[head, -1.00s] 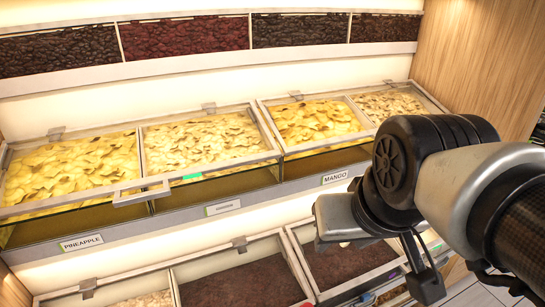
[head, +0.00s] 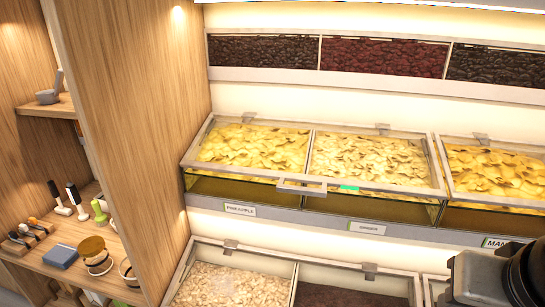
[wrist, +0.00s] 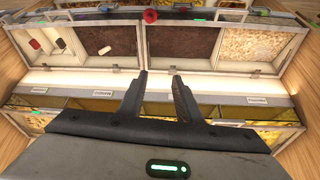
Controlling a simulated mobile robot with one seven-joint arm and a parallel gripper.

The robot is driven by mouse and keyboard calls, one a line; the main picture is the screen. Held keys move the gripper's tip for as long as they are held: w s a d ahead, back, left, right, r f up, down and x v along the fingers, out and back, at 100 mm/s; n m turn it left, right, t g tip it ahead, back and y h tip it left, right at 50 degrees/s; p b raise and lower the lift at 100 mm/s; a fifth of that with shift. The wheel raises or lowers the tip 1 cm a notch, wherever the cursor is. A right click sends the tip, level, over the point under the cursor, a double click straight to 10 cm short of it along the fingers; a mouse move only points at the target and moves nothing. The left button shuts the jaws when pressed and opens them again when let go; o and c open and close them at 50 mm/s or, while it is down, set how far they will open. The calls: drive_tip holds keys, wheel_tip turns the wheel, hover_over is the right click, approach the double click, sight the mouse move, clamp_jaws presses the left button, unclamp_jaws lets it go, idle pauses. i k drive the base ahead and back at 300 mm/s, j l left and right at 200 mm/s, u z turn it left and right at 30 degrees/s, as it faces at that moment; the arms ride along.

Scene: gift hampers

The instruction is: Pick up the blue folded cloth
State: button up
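A small blue folded item (head: 60,256), which looks like the blue folded cloth, lies on a wooden shelf at the lower left of the head view. It is small there, so its folds are hard to make out. My gripper (wrist: 158,92) shows in the wrist view with its two dark fingers apart and nothing between them. It points toward the food bins, and the cloth is not in the wrist view. In the head view only a dark part of my arm shows at the lower right, far from the cloth.
A tall wooden panel (head: 140,140) stands between that shelf and the bins. A pineapple bin (head: 253,147) has a clear lid. A mortar (head: 48,96) sits on the upper shelf.

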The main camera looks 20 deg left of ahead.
sight(62, 254)
drive_tip(key=u, duration=2.55)
drive_tip(key=i+j, duration=0.2)
drive_tip(key=i+j+z, duration=0.6)
drive_tip(key=i+j, duration=0.15)
drive_tip(key=j, duration=0.3)
drive_tip(key=i+j+z, duration=0.35)
drive_tip(key=j, duration=0.3)
drive_tip(key=i+j+z, duration=0.3)
drive_tip(key=i+j, duration=0.15)
drive_tip(key=i+j+z, duration=0.15)
drive_tip(key=j, duration=0.35)
drive_tip(key=i+j+z, duration=0.1)
drive_tip(key=i+j, duration=0.15)
drive_tip(key=j, duration=0.15)
